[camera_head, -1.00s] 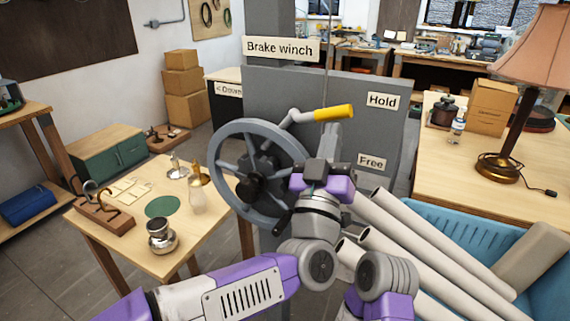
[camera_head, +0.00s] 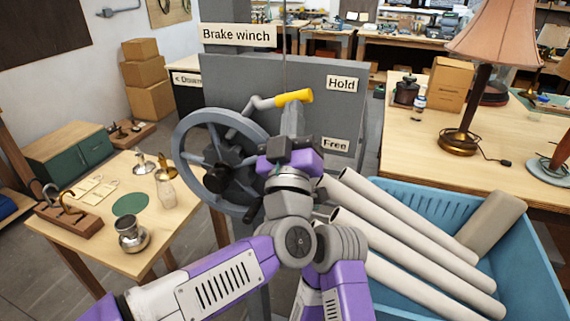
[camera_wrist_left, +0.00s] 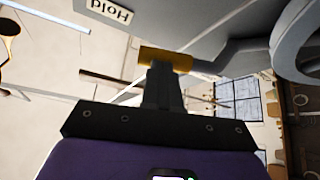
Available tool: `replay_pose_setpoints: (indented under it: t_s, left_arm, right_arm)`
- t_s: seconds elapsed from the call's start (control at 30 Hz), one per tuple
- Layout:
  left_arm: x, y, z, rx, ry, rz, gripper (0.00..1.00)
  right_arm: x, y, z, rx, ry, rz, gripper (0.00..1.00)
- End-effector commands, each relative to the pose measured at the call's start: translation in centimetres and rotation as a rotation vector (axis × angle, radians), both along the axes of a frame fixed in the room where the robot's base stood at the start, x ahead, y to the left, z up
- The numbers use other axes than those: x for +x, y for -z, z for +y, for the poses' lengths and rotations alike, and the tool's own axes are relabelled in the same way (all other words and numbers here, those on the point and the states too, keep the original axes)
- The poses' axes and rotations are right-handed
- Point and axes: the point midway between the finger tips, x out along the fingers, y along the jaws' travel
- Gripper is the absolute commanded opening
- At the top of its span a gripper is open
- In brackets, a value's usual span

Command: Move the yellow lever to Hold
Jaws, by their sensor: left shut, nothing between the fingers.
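The yellow lever (camera_head: 295,97) is a yellow grip on a grey crank, on the brake winch's grey panel (camera_head: 235,75). It points right, lower left of the "Hold" label (camera_head: 342,84) and above the "Free" label (camera_head: 335,145). My left gripper (camera_head: 292,108) is shut with nothing in it, upright just below the yellow grip. In the left wrist view, the fingertips (camera_wrist_left: 165,68) overlap the yellow grip (camera_wrist_left: 152,54) and seem at or touching it; contact is not certain. The "Hold" label also shows there upside down (camera_wrist_left: 110,11). My right gripper is not in view.
The grey handwheel (camera_head: 180,150) stands left of my gripper. A blue crate (camera_head: 535,262) with pale tubes (camera_head: 410,215) lies right. A small table (camera_head: 95,225) with lamp parts is left, and a workbench with a lamp (camera_head: 458,142) is right.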

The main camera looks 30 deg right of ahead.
Motion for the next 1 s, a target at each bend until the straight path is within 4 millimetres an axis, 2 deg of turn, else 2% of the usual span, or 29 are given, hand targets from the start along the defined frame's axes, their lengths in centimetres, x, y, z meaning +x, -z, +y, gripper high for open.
replay_pose_setpoints:
  t_s: [0.33,0.7,1.0]
  left_arm:
    - [-2.3,2.7,1.3,0.002,0.013,-0.001,0.00]
    - [-7.2,5.7,4.4,0.004,0.014,0.001,0.00]
    - [-9.2,7.3,5.8,0.003,0.013,0.002,0.00]
  right_arm:
    - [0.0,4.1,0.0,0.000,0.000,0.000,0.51]
    - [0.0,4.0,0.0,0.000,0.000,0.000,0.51]
    - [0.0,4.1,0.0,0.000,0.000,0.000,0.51]
